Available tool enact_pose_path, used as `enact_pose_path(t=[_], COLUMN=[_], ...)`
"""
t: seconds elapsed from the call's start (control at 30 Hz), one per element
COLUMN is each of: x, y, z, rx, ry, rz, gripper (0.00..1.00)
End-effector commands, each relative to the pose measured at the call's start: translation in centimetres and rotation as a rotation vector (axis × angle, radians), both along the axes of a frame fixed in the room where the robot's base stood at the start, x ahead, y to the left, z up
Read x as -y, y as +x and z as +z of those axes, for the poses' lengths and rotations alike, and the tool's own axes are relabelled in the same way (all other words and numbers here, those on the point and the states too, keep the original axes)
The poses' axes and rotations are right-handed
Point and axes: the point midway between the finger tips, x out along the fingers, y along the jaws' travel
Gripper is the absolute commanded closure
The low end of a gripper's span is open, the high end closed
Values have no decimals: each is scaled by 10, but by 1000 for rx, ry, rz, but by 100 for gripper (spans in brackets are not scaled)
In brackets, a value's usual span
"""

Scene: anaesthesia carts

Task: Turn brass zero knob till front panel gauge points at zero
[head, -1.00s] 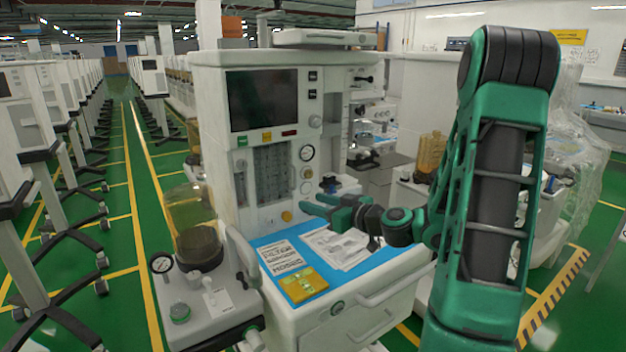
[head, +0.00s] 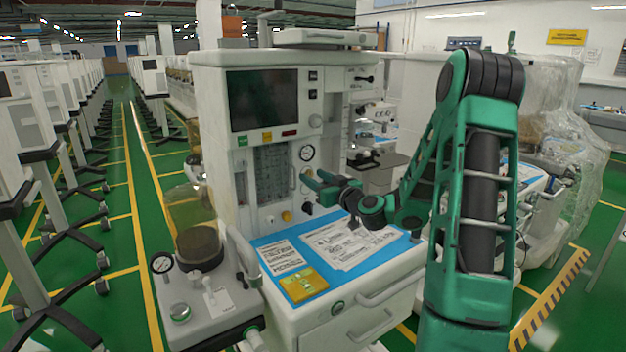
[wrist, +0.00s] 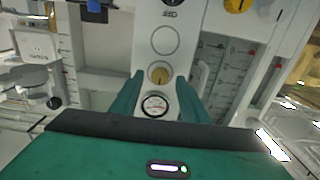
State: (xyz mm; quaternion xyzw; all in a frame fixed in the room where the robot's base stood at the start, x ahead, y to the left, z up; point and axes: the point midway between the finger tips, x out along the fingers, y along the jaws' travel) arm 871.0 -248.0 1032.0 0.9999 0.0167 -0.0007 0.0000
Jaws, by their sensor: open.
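The anaesthesia cart's white front panel (head: 230,160) carries a small round gauge (head: 307,153) with a white face and dark rim. It also shows in the wrist view (wrist: 155,104); its needle is too small to read. The brass knob (wrist: 160,75) sits beside the gauge in the wrist view, between my two green fingertips. My gripper (wrist: 159,78) is open, with a finger on each side of the knob; I cannot tell whether they touch it. In the head view my gripper (head: 311,180) is at the panel just below the gauge, and the knob is hard to make out there.
A yellow knob (head: 286,216) sits lower on the panel. Below is a blue work surface (head: 262,240) with papers (head: 350,240) and a yellow packet (head: 303,284). A glass canister (head: 190,212) stands left. A plastic-wrapped machine (head: 570,140) stands at right.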

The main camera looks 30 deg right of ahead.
Motion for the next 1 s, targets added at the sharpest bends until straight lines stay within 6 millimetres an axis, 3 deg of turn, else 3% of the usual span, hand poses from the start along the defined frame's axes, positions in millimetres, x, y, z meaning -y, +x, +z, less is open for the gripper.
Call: enact_pose_path(t=[0.4, 0.43, 0.6, 0.67, 1.0], x=[0, -1, -1, 9, 2], y=[9, 9, 9, 9, 9], z=[0, 0, 0, 1, 0], rx=[1, 1, 0, 1, -2], ry=[0, 0, 0, -1, 58], rz=[-1, 0, 0, -3, -3], gripper=[59, 61, 99, 99, 99])
